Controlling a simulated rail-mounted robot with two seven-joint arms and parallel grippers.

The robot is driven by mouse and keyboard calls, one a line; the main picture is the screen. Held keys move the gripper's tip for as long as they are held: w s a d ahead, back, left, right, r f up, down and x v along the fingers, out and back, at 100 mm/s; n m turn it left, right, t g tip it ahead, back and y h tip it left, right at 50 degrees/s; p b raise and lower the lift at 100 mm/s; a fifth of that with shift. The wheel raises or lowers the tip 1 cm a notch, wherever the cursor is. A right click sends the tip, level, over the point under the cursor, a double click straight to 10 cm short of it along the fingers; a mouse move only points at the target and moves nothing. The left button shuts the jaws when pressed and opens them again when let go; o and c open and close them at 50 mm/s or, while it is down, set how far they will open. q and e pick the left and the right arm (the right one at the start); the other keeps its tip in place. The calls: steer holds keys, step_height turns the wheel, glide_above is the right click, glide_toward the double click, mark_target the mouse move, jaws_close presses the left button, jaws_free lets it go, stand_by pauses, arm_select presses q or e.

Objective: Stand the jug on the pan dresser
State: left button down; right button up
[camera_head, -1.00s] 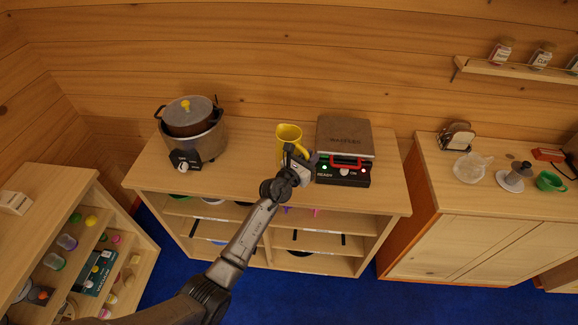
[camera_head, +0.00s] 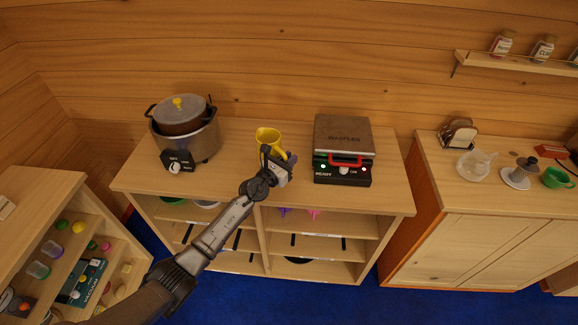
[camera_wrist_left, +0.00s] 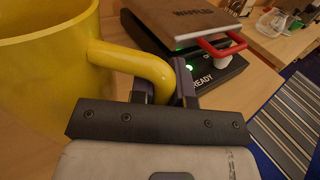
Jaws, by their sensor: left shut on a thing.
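The yellow jug (camera_head: 267,137) is at the middle of the pan dresser's top (camera_head: 235,175), between the cooker and the waffle maker. It looks roughly upright, with its open mouth up. My left gripper (camera_head: 273,162) is shut on the jug's handle, at the jug's right front side. In the left wrist view the jug (camera_wrist_left: 45,75) fills the left side, and its handle runs between the fingers (camera_wrist_left: 163,88). The jug's base is hidden, so I cannot tell whether it touches the top. My right gripper is not in view.
A cooker with a lidded pot (camera_head: 188,140) stands left of the jug. A waffle maker (camera_head: 343,150) stands to the right. A cabinet (camera_head: 465,225) with a toaster (camera_head: 458,133) is at the right, and a low shelf unit (camera_head: 45,185) at the left.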

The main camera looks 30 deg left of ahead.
arm_select(q)
steer(key=shift+f+b, duration=0.3)
steer(key=shift+f, duration=0.3)
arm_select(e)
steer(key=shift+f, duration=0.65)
arm_select(q)
steer(key=shift+f, duration=0.1)
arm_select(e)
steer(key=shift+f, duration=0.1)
arm_select(q)
steer(key=shift+f, duration=0.1)
steer(key=c, duration=1.1)
jaws_free()
steer(key=shift+f, duration=0.1)
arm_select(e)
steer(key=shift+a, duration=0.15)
arm_select(q)
steer(key=s+p, duration=0.1)
steer(key=s, duration=0.2)
steer(key=s+p, duration=0.1)
steer(key=s, duration=0.3)
steer(key=s+a+p, duration=0.1)
steer(key=s, duration=0.2)
steer(key=shift+s, duration=1)
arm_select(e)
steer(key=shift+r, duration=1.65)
